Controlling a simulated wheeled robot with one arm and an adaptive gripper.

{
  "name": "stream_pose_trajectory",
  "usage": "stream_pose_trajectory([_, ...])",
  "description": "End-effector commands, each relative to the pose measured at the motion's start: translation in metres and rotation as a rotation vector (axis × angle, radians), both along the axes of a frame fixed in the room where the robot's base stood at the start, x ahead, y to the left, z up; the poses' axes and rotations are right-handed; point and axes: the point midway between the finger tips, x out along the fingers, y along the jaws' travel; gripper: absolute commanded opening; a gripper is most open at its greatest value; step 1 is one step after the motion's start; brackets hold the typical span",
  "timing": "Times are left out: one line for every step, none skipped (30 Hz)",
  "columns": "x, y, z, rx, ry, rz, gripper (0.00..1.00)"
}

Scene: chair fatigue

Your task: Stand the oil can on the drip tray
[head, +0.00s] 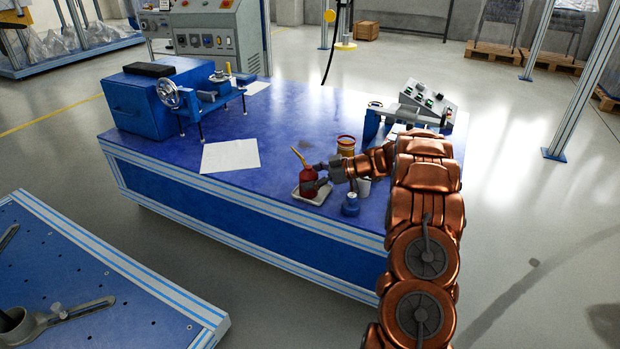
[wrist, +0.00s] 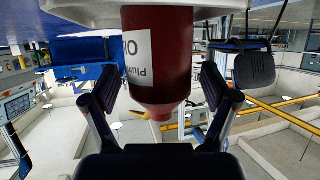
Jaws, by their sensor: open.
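The red oil can (head: 308,180) with its yellowish spout stands upright on the pale drip tray (head: 317,200), near the front of the blue table. In the wrist view, which is upside down, the can's dark red body (wrist: 172,60) with a white label fills the middle, and the tray's rim (wrist: 85,12) shows at the top, against the can's base. My gripper (head: 321,175) reaches the can from the right. Its two fingers (wrist: 158,88) are open, one on each side of the can, with visible gaps to it. The can's far side is hidden.
A blue bottle (head: 350,205), a white cup (head: 363,187) and a yellow-brown tin (head: 346,146) stand close by, around my gripper. White paper (head: 230,155) lies left of the tray. A control box (head: 428,98) stands at the table's back right. The table's front edge is near the tray.

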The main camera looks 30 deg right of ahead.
Motion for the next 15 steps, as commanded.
stream_pose_trajectory([0.000, 0.000, 0.001, 0.000, 0.000, 0.000, 0.86])
stream_pose_trajectory([0.000, 0.000, 0.002, 0.000, 0.000, 0.000, 0.86])
stream_pose_trajectory([0.000, 0.000, 0.003, 0.000, 0.000, 0.000, 0.86])
stream_pose_trajectory([0.000, 0.000, 0.004, 0.000, 0.000, 0.000, 0.86])
stream_pose_trajectory([0.000, 0.000, 0.005, 0.000, 0.000, 0.000, 0.86])
stream_pose_trajectory([-0.002, -0.002, 0.007, 0.000, 0.000, 0.000, 0.86])
stream_pose_trajectory([-0.005, -0.005, 0.008, 0.000, -0.001, -0.001, 0.86])
stream_pose_trajectory([-0.008, -0.008, 0.010, 0.000, -0.001, -0.001, 0.86])
stream_pose_trajectory([-0.012, -0.012, 0.013, 0.000, -0.001, -0.001, 0.86])
stream_pose_trajectory([-0.015, -0.016, 0.015, 0.001, -0.002, -0.001, 0.86])
stream_pose_trajectory([-0.019, -0.020, 0.017, 0.001, -0.002, -0.002, 0.86])
stream_pose_trajectory([-0.023, -0.025, 0.020, 0.001, -0.002, -0.002, 0.86])
stream_pose_trajectory([-0.027, -0.029, 0.022, 0.000, -0.001, -0.002, 0.86])
stream_pose_trajectory([-0.031, -0.033, 0.025, 0.001, -0.001, -0.003, 0.86])
stream_pose_trajectory([-0.036, -0.039, 0.027, 0.000, -0.001, -0.004, 0.86])
